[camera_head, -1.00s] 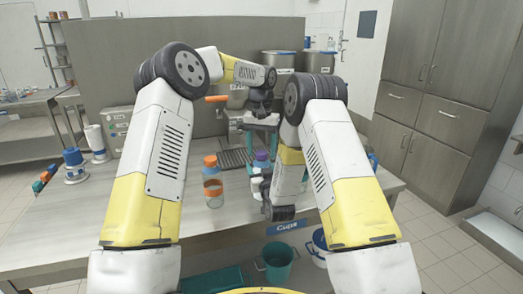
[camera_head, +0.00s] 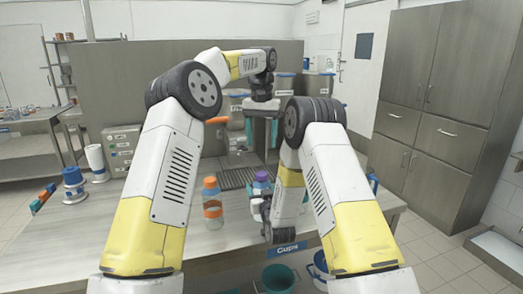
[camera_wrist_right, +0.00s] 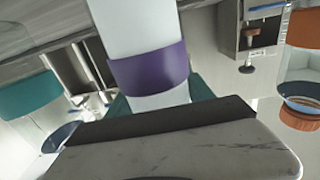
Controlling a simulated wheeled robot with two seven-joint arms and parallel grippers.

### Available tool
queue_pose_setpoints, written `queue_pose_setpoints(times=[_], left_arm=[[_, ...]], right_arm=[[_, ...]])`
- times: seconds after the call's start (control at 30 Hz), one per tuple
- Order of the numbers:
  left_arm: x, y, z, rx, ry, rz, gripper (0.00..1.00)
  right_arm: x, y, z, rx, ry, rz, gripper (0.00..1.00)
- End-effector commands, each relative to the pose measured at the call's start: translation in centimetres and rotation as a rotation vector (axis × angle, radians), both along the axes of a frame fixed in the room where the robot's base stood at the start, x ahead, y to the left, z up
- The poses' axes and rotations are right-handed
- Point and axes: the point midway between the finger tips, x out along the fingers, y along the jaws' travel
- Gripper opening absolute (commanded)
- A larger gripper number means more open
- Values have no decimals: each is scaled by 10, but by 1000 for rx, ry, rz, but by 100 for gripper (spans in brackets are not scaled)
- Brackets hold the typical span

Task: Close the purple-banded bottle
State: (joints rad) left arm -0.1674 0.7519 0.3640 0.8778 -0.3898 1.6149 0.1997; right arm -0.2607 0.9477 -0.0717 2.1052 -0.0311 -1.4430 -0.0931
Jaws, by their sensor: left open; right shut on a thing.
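The purple-banded bottle stands upright on the table in the head view, with a purple cap (camera_head: 261,176) on its top. Its lower part is mostly hidden by my right arm. In the right wrist view its purple band (camera_wrist_right: 150,70) circles a pale body, and its top is out of frame. My right gripper (camera_head: 258,199) is shut on this bottle from the side. My left gripper (camera_head: 261,134) is open and empty above the cap, its teal fingers pointing down, with a gap between fingertips and cap.
An orange-capped bottle (camera_head: 212,205) stands just left of the purple one. A drain grate (camera_head: 236,178) lies behind them. A teal bin (camera_head: 279,277) is below the front edge.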

Motion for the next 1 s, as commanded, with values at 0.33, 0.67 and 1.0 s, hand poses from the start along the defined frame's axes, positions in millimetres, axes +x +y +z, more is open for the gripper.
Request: queue_pose_setpoints(times=[0.33, 0.67, 1.0], left_arm=[[0, 0, 3, 0, 0, 0, 62], [0, 0, 3, 0, 0, 0, 62], [0, 0, 3, 0, 0, 0, 62]], right_arm=[[0, 0, 0, 0, -1, 0, 65], [0, 0, 0, 0, 0, 0, 86], [-32, -8, -1, -1, 3, 0, 86]])
